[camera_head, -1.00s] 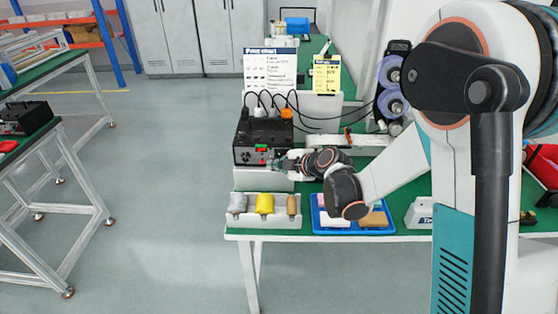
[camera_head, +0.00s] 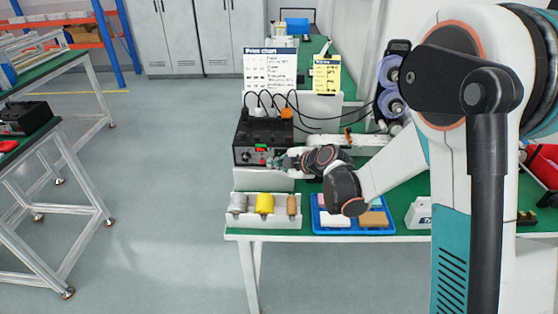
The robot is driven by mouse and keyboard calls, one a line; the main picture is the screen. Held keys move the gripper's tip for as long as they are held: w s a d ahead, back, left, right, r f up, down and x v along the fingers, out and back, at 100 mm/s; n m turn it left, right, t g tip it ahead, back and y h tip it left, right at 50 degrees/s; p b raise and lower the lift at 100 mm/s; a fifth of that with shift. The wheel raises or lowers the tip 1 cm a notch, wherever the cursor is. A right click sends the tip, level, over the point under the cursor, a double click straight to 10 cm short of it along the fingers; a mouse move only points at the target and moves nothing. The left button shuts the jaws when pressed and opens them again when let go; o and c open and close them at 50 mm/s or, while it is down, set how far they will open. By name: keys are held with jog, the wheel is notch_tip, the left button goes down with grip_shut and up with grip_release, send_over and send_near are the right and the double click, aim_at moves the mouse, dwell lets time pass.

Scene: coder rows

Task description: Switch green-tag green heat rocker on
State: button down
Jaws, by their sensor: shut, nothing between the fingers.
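A black station box (camera_head: 263,137) stands on a white block on the green table. I cannot read the rocker's position or make out a green tag. My gripper (camera_head: 277,160) is at the lower right of the front panel, just right of and below the green rocker. It is small here and its fingers look closed with nothing between them. I cannot tell whether it touches the panel.
A white holder (camera_head: 240,218) with grey, yellow and brown rolls stands in front of the box. A blue tray (camera_head: 387,226) lies under my arm. Black cables (camera_head: 300,110) run behind the box. A printed chart (camera_head: 270,70) stands at the back. The aisle floor on the left is clear.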

jog(key=shift+w, duration=0.3)
jog(key=shift+s, duration=0.2)
dwell(0.4)
jog(key=shift+s, duration=0.6)
jog(key=shift+s, duration=0.1)
jog(key=s, duration=0.2)
jog(key=s+r, duration=0.1)
jog(key=s, duration=0.1)
jog(key=shift+s+a, duration=0.1)
jog(key=shift+s, duration=0.25)
